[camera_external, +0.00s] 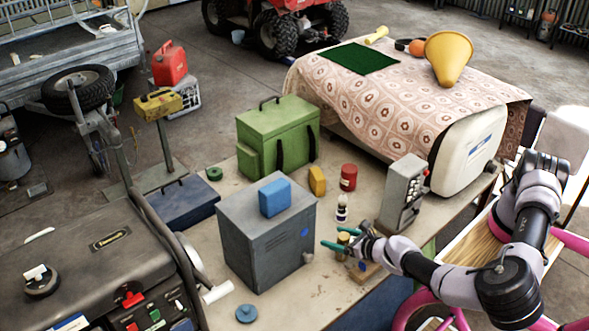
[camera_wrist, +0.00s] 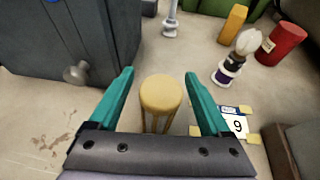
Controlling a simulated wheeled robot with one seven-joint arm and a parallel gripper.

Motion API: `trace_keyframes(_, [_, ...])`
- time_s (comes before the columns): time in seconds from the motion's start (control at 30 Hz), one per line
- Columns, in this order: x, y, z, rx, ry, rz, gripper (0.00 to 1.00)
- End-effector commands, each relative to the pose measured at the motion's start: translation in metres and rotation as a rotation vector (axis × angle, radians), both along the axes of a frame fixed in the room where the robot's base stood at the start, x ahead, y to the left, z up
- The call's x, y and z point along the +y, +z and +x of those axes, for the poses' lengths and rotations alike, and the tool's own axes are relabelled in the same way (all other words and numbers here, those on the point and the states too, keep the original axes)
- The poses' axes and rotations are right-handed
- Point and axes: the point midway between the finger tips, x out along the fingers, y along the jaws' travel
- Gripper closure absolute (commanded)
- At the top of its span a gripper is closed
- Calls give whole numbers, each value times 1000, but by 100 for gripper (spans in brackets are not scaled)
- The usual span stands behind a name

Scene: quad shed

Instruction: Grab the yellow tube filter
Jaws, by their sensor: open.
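The yellow tube filter, a short upright cylinder with a flat round top, stands on the table in the wrist view (camera_wrist: 160,96). It also shows, small and partly hidden, in the external view (camera_external: 343,238). My gripper (camera_wrist: 160,76) is open, with one teal finger on each side of the filter and a visible gap to both. In the external view my gripper (camera_external: 333,239) is low over the table, reaching in from the right. The lower part of the filter is partly hidden by the gripper body in the wrist view.
A grey metal cabinet (camera_external: 262,240) stands left of the filter. A brush-like item (camera_external: 342,209), a red can (camera_external: 348,177) and a yellow block (camera_external: 317,180) stand behind. A numbered card (camera_wrist: 235,124) lies to the right, near a grey box (camera_external: 402,190).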

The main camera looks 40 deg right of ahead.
Motion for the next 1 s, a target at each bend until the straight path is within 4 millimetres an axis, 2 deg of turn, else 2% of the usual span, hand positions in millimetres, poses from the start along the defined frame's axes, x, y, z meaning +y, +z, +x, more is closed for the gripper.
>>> trace_keyframes(0.27, [0,-1,3,0,0,0,18])
trace_keyframes(0.3, [0,-1,3,0,0,0,26])
trace_keyframes(0.37, [0,-1,3,0,0,1,49])
trace_keyframes(0.4, [0,-1,3,0,0,1,64])
trace_keyframes(0.5, [0,-1,3,0,0,1,100])
trace_keyframes(0.77, [1,0,3,0,0,2,100])
trace_keyframes(0.87, [1,9,3,-1,1,4,100])
trace_keyframes(1.0, [1,34,3,-2,-1,4,100])
